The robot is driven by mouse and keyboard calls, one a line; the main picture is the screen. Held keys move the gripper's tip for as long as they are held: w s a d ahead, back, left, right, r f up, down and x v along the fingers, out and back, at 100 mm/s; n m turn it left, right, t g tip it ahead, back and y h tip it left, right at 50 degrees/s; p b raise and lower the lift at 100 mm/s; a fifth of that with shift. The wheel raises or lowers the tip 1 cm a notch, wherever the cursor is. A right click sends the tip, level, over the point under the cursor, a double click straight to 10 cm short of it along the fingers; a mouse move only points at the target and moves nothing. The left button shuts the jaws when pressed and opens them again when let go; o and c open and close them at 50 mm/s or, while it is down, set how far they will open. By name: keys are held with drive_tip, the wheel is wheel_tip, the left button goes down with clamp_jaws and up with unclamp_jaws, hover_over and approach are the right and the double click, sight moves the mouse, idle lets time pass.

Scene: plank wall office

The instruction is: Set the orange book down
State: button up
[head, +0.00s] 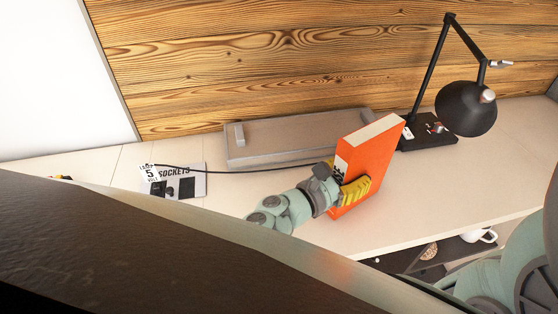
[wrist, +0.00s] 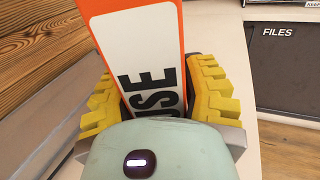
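The orange book (head: 371,160) stands upright and slightly tilted in the head view, its pale page edge upward and its spine toward my arm. My gripper (head: 350,187) has its yellow fingers on both sides of the book's lower part. In the wrist view the orange and white spine (wrist: 142,50) with black letters sits between the yellow fingers (wrist: 163,95), which press close to its sides. The book's lower edge is near the pale desk (head: 415,205); I cannot tell whether it touches.
A grey flat case (head: 285,138) lies behind the book against the plank wall. A black desk lamp (head: 466,108) stands at the right. A sockets box (head: 174,181) and a cable lie at the left. The desk right of the book is clear. A mug (head: 480,236) sits on a lower shelf.

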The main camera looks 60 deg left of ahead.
drive_tip(key=shift+o, duration=1.4)
drive_tip(key=shift+r, duration=0.25)
drive_tip(key=shift+s+f, duration=0.15)
drive_tip(key=shift+s, duration=0.1)
drive_tip(key=s+b, duration=0.2)
drive_tip(key=s, duration=0.9)
drive_tip(key=shift+s, duration=0.25)
